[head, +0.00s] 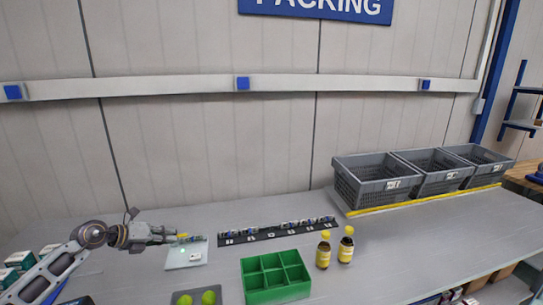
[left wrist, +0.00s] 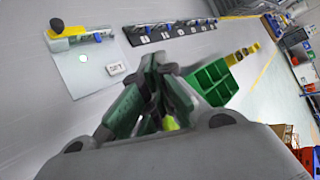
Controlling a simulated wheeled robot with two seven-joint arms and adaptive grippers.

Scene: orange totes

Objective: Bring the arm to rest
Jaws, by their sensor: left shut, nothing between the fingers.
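My left gripper (head: 165,234) reaches in from the left of the head view, low over the bench. Its jaws are shut and empty; in the left wrist view the gripper (left wrist: 155,75) shows its fingers together. A pale board (head: 184,258) with a yellow-ended tool and a small white label lies just beyond the fingertips in the head view. The board also shows at upper left of the left wrist view (left wrist: 85,85), apart from the fingers. My right gripper is not in view.
A dark strip with small items (head: 275,232) lies behind a green divided tray (head: 275,277). Two brown bottles with yellow caps (head: 323,252) stand right of the tray. Green round items (head: 208,298) sit at the front edge. Grey crates (head: 375,180) stand at back right.

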